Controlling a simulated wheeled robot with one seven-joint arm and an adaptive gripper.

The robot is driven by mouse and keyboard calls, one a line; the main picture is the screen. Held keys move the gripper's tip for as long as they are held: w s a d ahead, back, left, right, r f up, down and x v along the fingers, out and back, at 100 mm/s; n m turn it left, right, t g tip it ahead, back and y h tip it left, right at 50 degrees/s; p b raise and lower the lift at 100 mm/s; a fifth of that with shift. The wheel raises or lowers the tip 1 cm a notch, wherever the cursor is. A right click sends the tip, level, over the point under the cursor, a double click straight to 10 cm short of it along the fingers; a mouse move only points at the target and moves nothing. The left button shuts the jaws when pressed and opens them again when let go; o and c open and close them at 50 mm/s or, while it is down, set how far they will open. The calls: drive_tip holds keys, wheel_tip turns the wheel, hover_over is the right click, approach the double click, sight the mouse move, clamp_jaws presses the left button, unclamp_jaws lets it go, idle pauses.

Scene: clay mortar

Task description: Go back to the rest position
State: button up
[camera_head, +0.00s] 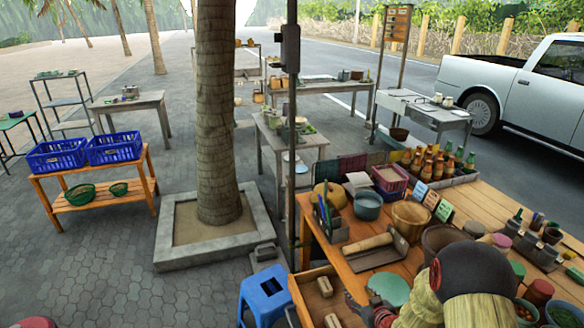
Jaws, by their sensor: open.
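My gripper (358,308) shows small and dark at the bottom edge, left of my arm's large dark joint. It is open, and I see nothing held in it. It is over the front left part of the wooden table (330,254), near a pale green round lid or plate (389,289). A brown clay-coloured bowl (440,238) stands behind my arm and is partly hidden by it. A tan mortar-like pot (410,219) stands just left of and beyond that bowl.
A rolling pin (367,244), a blue-grey pot (368,206), sauce bottles (427,168) and small pots crowd the table. A blue stool (265,290) stands left. Beyond are a palm trunk (215,110) and a black pole (291,130). Paving (110,270) farther left is clear.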

drive_tip(key=s+d+r+m+g+h+b, duration=0.15)
drive_tip(key=s+r, duration=0.25)
drive_tip(key=r, duration=0.5)
drive_tip(key=s+d+r+m+g+h+b, duration=0.1)
drive_tip(key=s+r+h+b, duration=0.2)
drive_tip(key=r, duration=0.7)
drive_tip(key=s+a+r+g+b, duration=0.1)
drive_tip(key=s+a+r, duration=0.1)
drive_tip(key=s, duration=0.8)
drive_tip(key=s+a+r+g+y+b, duration=0.1)
drive_tip(key=s+a, duration=0.1)
drive_tip(key=s, duration=0.8)
drive_tip(key=s+a+r+m+g+y+b, duration=0.1)
drive_tip(key=s+a+r+g+b, duration=0.1)
drive_tip(key=s, duration=0.8)
drive_tip(key=shift+a+r, duration=0.3)
drive_tip(key=shift+r, duration=0.05)
drive_tip(key=shift+w, duration=0.1)
drive_tip(key=shift+c, duration=0.2)
